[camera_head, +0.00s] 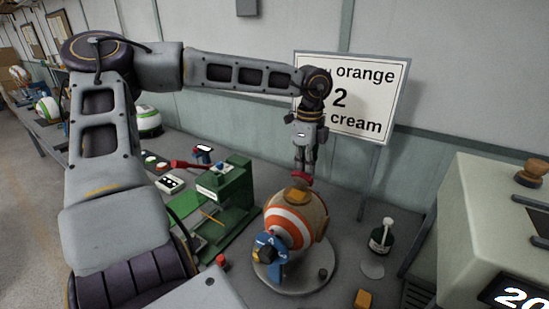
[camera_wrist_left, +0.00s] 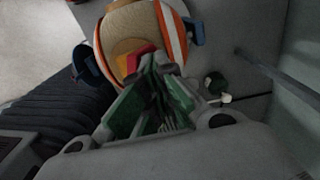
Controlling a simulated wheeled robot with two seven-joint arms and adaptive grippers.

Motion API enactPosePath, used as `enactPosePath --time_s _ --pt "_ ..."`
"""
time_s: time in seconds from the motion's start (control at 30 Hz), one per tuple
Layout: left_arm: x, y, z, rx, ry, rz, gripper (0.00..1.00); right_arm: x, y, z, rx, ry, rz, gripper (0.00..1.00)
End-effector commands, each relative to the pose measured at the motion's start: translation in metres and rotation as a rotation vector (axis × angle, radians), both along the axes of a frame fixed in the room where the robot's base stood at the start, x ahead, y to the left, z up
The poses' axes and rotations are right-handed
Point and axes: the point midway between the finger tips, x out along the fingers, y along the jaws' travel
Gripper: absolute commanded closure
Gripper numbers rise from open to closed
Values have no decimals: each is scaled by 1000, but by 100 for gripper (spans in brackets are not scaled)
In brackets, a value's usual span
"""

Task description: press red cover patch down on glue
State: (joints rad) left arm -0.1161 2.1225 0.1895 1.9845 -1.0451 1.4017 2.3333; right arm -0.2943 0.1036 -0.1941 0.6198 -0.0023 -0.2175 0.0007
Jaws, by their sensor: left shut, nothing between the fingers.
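A ball (camera_head: 290,222) with orange, white and tan areas sits on a round grey stand (camera_head: 296,284), with a blue clamp (camera_head: 268,250) at its front. My left gripper (camera_head: 303,168) points down over the ball's top, its fingers shut and empty. The red patch (camera_head: 301,178) shows right at the fingertips; I cannot tell whether they touch it. An orange-yellow piece (camera_head: 297,195) lies beside it on the ball. In the left wrist view the fingertips (camera_wrist_left: 162,60) partly cover the red patch (camera_wrist_left: 146,50), and the yellow piece (camera_wrist_left: 131,63) is beside it. Glue cannot be made out.
A green press (camera_head: 228,195) stands left of the ball. A dark green bottle (camera_head: 381,238) stands to the right, and a small orange block (camera_head: 363,299) lies in front. A sign (camera_head: 365,90) reading orange 2 cream is behind. A large pale machine (camera_head: 490,220) fills the right.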

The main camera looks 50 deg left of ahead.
Motion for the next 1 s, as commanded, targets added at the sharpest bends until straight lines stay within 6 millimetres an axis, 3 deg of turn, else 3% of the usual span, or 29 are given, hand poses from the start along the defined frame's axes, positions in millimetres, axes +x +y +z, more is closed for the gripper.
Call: enactPosePath --time_s 1.0 --pt "-23 -7 4 0 1 0 100 2 4 -9 3 -1 -1 44"
